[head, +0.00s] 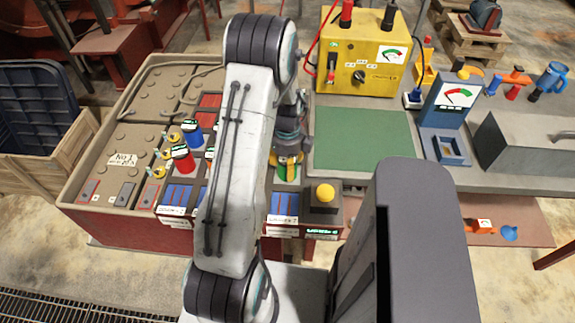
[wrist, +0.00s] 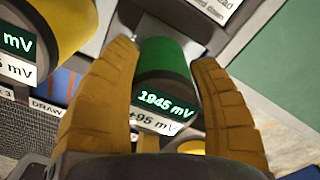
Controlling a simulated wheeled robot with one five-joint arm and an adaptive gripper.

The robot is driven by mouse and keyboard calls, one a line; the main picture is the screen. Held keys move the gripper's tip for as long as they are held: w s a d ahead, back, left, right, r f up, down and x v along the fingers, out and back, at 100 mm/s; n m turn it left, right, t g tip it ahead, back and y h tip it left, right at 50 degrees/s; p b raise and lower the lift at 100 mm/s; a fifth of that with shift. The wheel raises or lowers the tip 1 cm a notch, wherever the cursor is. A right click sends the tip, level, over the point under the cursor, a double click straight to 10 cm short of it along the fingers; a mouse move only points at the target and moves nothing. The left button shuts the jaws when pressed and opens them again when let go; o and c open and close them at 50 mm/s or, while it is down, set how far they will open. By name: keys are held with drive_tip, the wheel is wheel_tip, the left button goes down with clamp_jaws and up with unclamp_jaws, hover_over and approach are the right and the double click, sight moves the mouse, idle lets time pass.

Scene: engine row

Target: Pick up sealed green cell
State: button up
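The green cell (wrist: 162,60) stands between the two yellow fingers of my gripper (wrist: 160,72) in the wrist view. Its lit display reads 1945 mV, with a white +95 mV label below. The fingers lie close along both its sides; I cannot tell whether they press on it. In the head view my gripper (head: 288,158) points down at the front of the bench, and a little of the green cell (head: 287,173) shows between the fingers. My arm hides the area to its left.
A yellow cell (wrist: 62,22) stands close to the left in the wrist view. Red (head: 182,160) and blue (head: 192,135) cells stand left of my arm. A yellow push-button (head: 325,193) is at the right front. The green mat (head: 362,138) is clear.

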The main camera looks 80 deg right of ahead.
drive_tip(key=c, duration=0.8)
drive_tip(key=shift+o, duration=0.2)
